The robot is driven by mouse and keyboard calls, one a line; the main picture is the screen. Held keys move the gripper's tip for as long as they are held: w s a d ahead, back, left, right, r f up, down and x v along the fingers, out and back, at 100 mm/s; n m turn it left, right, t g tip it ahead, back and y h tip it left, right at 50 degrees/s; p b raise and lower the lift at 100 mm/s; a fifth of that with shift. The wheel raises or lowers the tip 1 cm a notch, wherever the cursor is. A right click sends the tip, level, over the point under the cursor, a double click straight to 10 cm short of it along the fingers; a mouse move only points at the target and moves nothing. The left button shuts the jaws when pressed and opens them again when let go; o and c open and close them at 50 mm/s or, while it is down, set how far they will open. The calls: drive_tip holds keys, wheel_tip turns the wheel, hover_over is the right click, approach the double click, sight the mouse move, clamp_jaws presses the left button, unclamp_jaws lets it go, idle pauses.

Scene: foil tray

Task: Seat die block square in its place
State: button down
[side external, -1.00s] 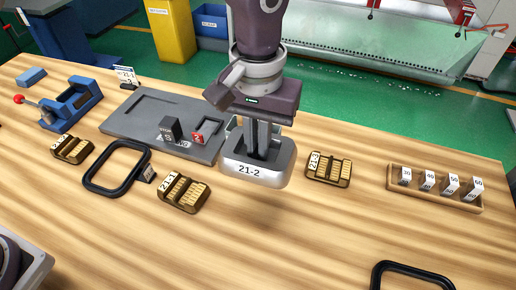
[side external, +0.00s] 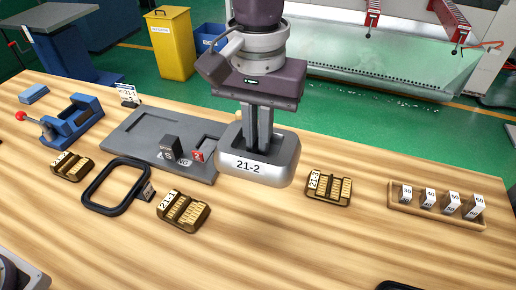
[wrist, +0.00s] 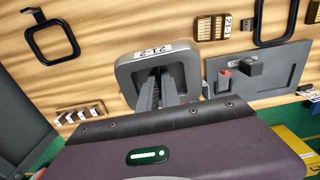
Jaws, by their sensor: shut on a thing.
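A silver die block (side external: 258,165) with rounded corners and a white label 21-2 is in my gripper (side external: 258,145). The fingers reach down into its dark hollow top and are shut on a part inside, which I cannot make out. The block looks about level and held above the table, just right of the grey plate (side external: 130,125). The plate has a wide shallow recess and a smaller one near its right end. In the wrist view the block (wrist: 128,72) surrounds the fingers, with the plate (wrist: 290,65) to its right. The block's underside is hidden.
A dark upright block (side external: 170,148) and a red tag (side external: 198,156) are at the plate. Brass holders (side external: 183,211) (side external: 328,187) (side external: 72,166), a black frame (side external: 118,188), a blue vise (side external: 75,120) and a wooden rack (side external: 437,205) surround it. Front-middle table is clear.

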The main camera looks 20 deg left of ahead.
drive_tip(key=shift+w+a+r, duration=0.1)
drive_tip(key=shift+w+r, duration=0.05)
drive_tip(key=shift+r, duration=0.4)
drive_tip(key=w+a, duration=0.9)
drive_tip(key=a, duration=0.5)
drive_tip(key=w+a, duration=0.8)
drive_tip(key=a, duration=0.5)
drive_tip(key=w+a, duration=0.1)
drive_tip(key=a, duration=1.3)
drive_tip(key=f, duration=1.9)
drive_tip(key=shift+d+f, duration=0.25)
drive_tip(key=shift+f, duration=0.55)
drive_tip(key=c, duration=1.8)
unclamp_jaws()
